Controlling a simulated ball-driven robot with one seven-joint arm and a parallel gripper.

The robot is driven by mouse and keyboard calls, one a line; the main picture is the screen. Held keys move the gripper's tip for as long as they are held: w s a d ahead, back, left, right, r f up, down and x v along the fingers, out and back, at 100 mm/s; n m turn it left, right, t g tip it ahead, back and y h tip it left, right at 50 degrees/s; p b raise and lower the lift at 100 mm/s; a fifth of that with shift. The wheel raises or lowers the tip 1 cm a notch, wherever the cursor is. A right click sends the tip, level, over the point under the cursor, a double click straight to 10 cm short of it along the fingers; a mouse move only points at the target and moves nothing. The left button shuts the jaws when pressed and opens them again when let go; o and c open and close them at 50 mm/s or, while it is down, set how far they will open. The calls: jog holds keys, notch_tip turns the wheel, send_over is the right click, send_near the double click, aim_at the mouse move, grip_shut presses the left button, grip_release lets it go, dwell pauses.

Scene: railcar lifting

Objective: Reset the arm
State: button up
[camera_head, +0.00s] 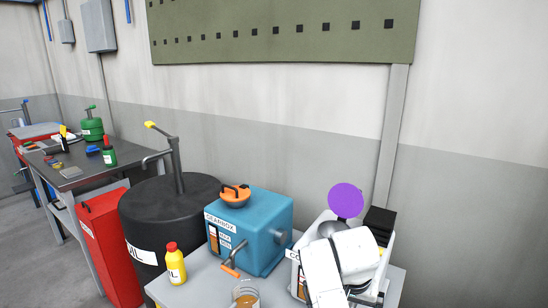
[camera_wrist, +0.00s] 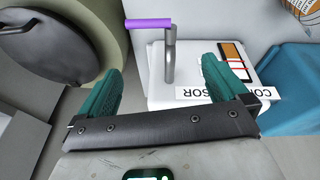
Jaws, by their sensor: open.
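My gripper (camera_wrist: 163,68) is open in the wrist view, its two green-padded fingers spread wide and holding nothing. A grey bent rod with a purple handle (camera_wrist: 148,23) shows between and beyond the fingertips. It rises from a white box with a partly hidden label ending in "SSOR" (camera_wrist: 187,100). In the head view my white arm is at the lower right, over the white box (camera_head: 296,268), and hides much of it. A round purple shape (camera_head: 346,200) shows just above my arm. My fingers cannot be made out in the head view.
A blue gearbox (camera_head: 268,230) with an orange cap stands left of the white box. A yellow bottle (camera_head: 176,265) and a glass jar (camera_head: 245,292) stand on the grey table. A black drum (camera_head: 150,215) and a red cabinet (camera_head: 108,245) stand farther left. The wall is close behind.

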jog(key=s+d+f+n, duration=0.1)
jog(key=s+d+f, duration=0.4)
jog(key=s+f, duration=0.45)
jog(key=s+d+f+n+y, duration=0.1)
jog(key=s+d+f, duration=0.1)
jog(key=s, duration=1.3)
jog(key=s+d+f+n+g, duration=0.1)
jog(key=s+d+f+n, duration=0.1)
jog(key=s, duration=1.3)
jog(key=shift+s+f+y, duration=0.3)
jog(key=shift+s+y, duration=0.05)
jog(key=shift+y, duration=0.05)
